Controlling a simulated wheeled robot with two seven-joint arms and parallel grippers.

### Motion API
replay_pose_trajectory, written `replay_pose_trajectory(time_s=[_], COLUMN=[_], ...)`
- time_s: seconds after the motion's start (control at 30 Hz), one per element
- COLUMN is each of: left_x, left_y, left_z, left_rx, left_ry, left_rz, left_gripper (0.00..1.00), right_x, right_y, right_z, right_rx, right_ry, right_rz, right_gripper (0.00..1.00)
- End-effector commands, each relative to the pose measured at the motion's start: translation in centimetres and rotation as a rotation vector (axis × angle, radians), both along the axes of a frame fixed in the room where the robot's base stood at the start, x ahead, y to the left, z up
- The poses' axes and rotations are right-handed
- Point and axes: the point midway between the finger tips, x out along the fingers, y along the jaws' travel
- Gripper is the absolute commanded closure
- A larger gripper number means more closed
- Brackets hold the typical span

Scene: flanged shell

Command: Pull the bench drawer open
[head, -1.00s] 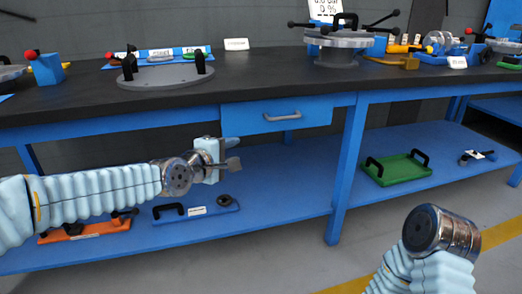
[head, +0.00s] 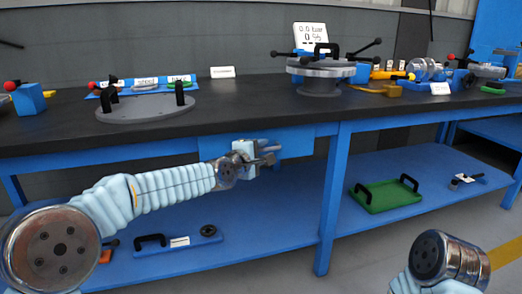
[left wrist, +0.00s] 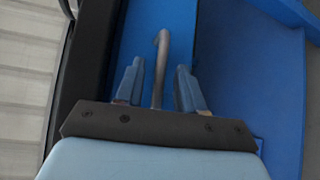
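The blue bench drawer (head: 292,143) sits under the black bench top and looks shut. Its grey bar handle (left wrist: 161,55) shows in the left wrist view, and my arm and gripper hide it in the head view. My left gripper (head: 268,154) is in front of the drawer. In the left wrist view my left gripper (left wrist: 158,86) is open, its two blue fingers on either side of the handle, with gaps visible on both sides. Part of my right arm shows at the lower right of the head view, but its gripper does not.
The black bench top (head: 230,120) overhangs the drawer. A blue bench leg (head: 331,200) stands right of it. The lower shelf (head: 265,215) holds a green tray (head: 386,195) and a blue plate (head: 178,241). A grey flanged disc (head: 148,108) lies on top.

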Motion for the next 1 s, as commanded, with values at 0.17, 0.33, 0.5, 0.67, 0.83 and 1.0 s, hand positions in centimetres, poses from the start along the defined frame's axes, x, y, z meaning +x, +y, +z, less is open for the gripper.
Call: replay_pose_trajectory(time_s=[0.17, 0.33, 0.5, 0.67, 0.83, 1.0], left_x=[0.15, 0.13, 0.13, 0.12, 0.10, -0.60], left_y=[-0.10, -0.07, -0.06, -0.05, -0.06, -0.29], left_z=[-0.08, -0.08, -0.08, -0.09, -0.11, -0.16], left_rx=[0.000, 0.000, 0.000, 0.000, 0.001, 0.002], left_ry=[0.001, 0.001, 0.001, 0.001, 0.002, 0.002], left_rz=[0.000, 0.000, 0.000, 0.000, 0.000, -0.002], left_gripper=[0.62, 0.73, 0.99, 1.00, 1.00, 1.00], right_x=[0.00, 0.01, 0.01, 0.01, 0.00, 0.00], right_y=[-0.01, -0.01, -0.01, -0.01, -0.01, 0.00], right_z=[0.01, 0.01, 0.01, 0.01, 0.00, -0.16], right_rx=[0.000, 0.000, 0.000, 0.000, 0.000, 0.000], right_ry=[0.000, 0.000, 0.000, 0.000, 0.000, 0.000], right_rz=[0.000, 0.000, 0.000, 0.000, 0.000, 0.000], right_gripper=[0.57, 0.57, 0.57, 0.57, 0.57, 0.57])
